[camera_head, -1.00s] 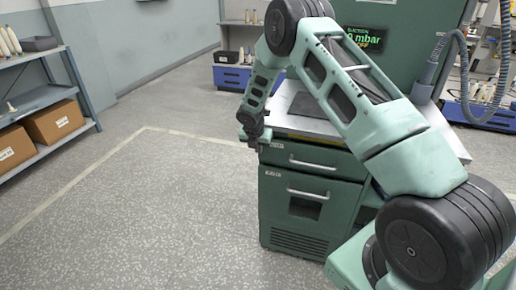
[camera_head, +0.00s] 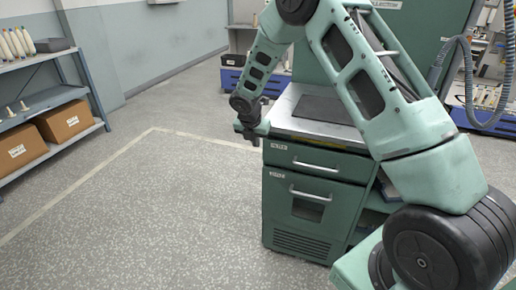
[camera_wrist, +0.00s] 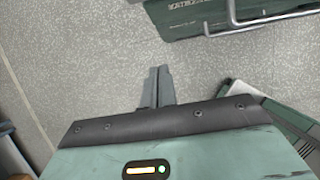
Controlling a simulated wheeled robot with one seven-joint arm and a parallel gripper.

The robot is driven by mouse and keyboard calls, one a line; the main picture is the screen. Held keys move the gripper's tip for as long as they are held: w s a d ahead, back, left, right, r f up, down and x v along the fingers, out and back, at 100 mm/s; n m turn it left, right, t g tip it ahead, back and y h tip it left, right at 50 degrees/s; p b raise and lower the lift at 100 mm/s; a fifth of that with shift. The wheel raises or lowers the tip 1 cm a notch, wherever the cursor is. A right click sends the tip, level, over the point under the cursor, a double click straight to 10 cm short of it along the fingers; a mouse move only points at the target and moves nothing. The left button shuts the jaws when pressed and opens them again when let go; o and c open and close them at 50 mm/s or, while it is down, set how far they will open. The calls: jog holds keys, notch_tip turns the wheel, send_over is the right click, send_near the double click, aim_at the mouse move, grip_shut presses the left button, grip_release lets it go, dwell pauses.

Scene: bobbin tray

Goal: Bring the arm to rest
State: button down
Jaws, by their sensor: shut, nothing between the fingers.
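My gripper (camera_head: 250,134) hangs at the end of my bent green arm, just off the left front corner of the green cabinet (camera_head: 310,215). In the wrist view its two grey fingers (camera_wrist: 157,88) lie together over the speckled floor, with nothing between them. The arm is raised, with its elbow at the top of the head view and partly cut off there.
The cabinet has a metal worktop with a dark mat (camera_head: 325,109) and drawer handles that stick out. A shelf rack (camera_head: 50,105) at the left holds cardboard boxes (camera_head: 62,121) and white cones. A hose (camera_head: 480,125) hangs at the right. Open floor lies left of the cabinet.

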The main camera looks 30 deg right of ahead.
jog(key=s+a+r+m+g+y+p, duration=0.1)
jog(key=s+a+r+m, duration=0.4)
jog(key=s+a+r, duration=0.35)
jog(key=s+a+r+m+y+p, duration=0.15)
jog(key=s+a+r+m, duration=0.3)
jog(key=s+a, duration=0.6)
jog(key=s+a+r+m, duration=0.1)
jog(key=s+a+m, duration=0.1)
jog(key=s, duration=0.5)
jog(key=s+a+r+m+g+y, duration=0.1)
jog(key=s+a+r+m, duration=0.1)
jog(key=s, duration=0.5)
jog(key=s+a+r+m, duration=0.2)
jog(key=s+a+m, duration=0.1)
jog(key=s, duration=0.4)
jog(key=shift+m+g+p, duration=0.4)
jog(key=shift+m, duration=0.25)
jog(key=shift+a+y, duration=0.1)
jog(key=shift+y, duration=0.15)
